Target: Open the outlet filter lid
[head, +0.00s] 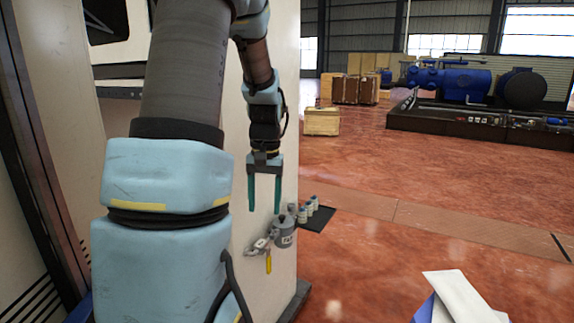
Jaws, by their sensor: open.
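My gripper (265,209) points down in front of the white panel, with its two teal fingers apart and nothing between them. Below it and slightly right, a small grey canister (284,236) with a pale label is mounted at the panel, and it looks like the outlet filter. Its top (281,217) has a dark knob and appears to be the lid, seated on the body. The fingertips look apart from it; the depth gap is hard to judge. A valve with a yellow handle (268,264) hangs at the canister's lower left.
Several small pale-topped cylinders (309,207) stand by a dark mat or tray (317,220) right of the canister. The white panel (277,180) stands close behind my gripper. Open reddish floor (400,255) lies to the right, with a wooden crate (321,122) farther back.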

